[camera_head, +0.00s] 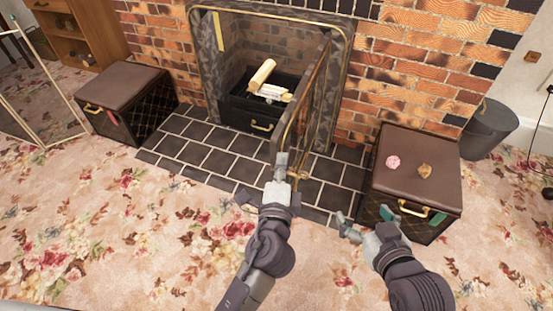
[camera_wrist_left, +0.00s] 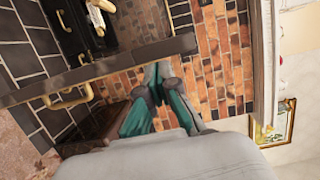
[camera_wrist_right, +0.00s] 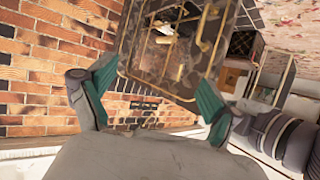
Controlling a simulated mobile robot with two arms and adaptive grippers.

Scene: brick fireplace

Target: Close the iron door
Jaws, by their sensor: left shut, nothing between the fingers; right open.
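The iron door (camera_head: 312,95) is a dark mesh panel with brass trim. It stands swung open from the right side of the fireplace opening and juts out over the tiled hearth. Its brass handle (camera_head: 299,173) is low on the near edge. My left gripper (camera_head: 282,160) is shut and empty at the door's near edge; I cannot tell if it touches. In the left wrist view its closed fingers (camera_wrist_left: 158,82) are beside a dark door bar (camera_wrist_left: 110,66). My right gripper (camera_head: 366,217) is open and empty, right of the door. The right wrist view shows the door (camera_wrist_right: 165,50) beyond its spread fingers.
The firebox holds logs (camera_head: 262,76) above a black drawer (camera_head: 250,117). A brown-topped chest (camera_head: 415,160) with two small stones stands right of the door, close to my right gripper. Another chest (camera_head: 125,90) stands at left. The tiled hearth (camera_head: 215,150) is clear on the left.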

